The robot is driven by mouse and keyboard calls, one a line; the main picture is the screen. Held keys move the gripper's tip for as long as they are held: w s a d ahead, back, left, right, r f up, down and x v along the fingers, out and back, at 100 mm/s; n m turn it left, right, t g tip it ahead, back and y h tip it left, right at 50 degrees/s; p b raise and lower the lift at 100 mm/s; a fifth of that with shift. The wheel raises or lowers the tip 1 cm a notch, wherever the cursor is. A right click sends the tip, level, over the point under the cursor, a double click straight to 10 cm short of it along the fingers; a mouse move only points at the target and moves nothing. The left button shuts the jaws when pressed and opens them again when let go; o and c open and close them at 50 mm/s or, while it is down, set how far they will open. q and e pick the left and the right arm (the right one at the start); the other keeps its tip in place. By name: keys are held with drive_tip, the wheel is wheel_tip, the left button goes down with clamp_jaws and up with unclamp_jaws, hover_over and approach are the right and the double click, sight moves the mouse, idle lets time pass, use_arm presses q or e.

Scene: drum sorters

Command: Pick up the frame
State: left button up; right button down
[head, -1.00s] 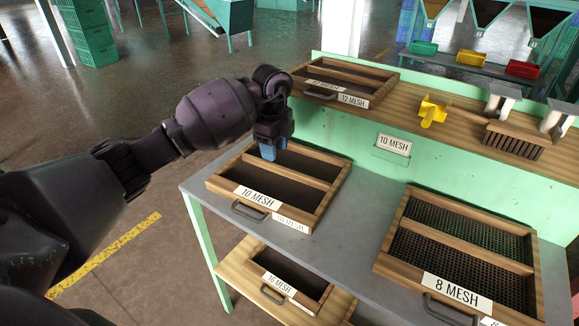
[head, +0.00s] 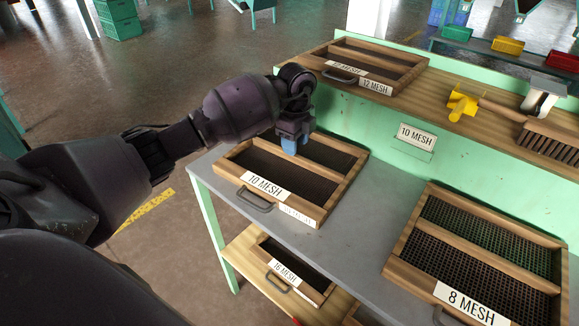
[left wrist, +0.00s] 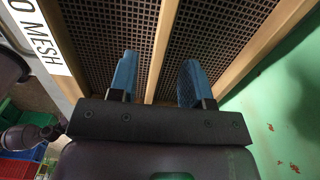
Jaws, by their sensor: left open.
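The wooden frame labelled 10 MESH (head: 322,208) lies flat on the grey bench top, with dark mesh, a middle bar and a metal handle at its near side. It fills much of the left wrist view (left wrist: 258,62). My left gripper (head: 290,148) is over the frame's far part, pointing down, with blue fingers. In the left wrist view the gripper (left wrist: 157,78) is open, its fingers apart on either side of the wooden middle bar (left wrist: 162,45). Nothing is held. Whether the fingers touch the bar or mesh cannot be told. My right gripper is out of view.
An 8 MESH frame (head: 399,271) lies to the right on the bench (head: 372,222). A 16 MESH frame (head: 322,296) sits on the lower shelf.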

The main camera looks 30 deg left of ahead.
sight(289, 166)
use_arm(q)
wheel_tip(289, 166, down, 5)
drive_tip(key=shift+a+r+b, duration=0.1)
drive_tip(key=shift+a+b, duration=0.05)
drive_tip(key=shift+b, duration=0.35)
drive_tip(key=shift+r, duration=0.1)
clamp_jaws()
drive_tip(key=shift+w, duration=0.1)
